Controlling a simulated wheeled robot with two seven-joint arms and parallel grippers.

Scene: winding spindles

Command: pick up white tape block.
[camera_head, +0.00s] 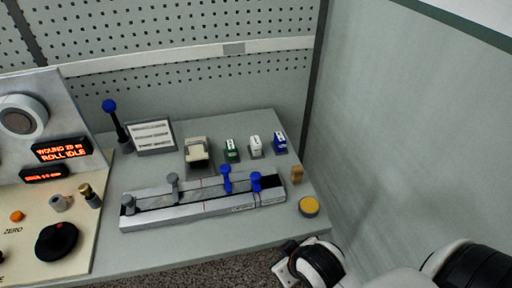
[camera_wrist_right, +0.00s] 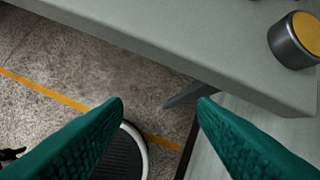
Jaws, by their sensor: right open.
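The white tape block (camera_head: 255,146) stands upright near the back right of the table, between a green block (camera_head: 231,150) on its left and a blue block (camera_head: 279,142) on its right. My right gripper (camera_head: 287,262) is low at the table's front right edge, well away from the white block. In the right wrist view its two green fingers (camera_wrist_right: 160,105) are spread apart with nothing between them, over the floor beside the table edge. The white block is not in that wrist view. My left gripper is not in view.
A yellow-topped button (camera_head: 309,207) sits at the front right corner; it also shows in the wrist view (camera_wrist_right: 298,40). A grey rail (camera_head: 205,203) with blue and grey knobs lies in front of the blocks. A cream tape dispenser (camera_head: 197,153) stands left of them. A wall panel borders the right.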

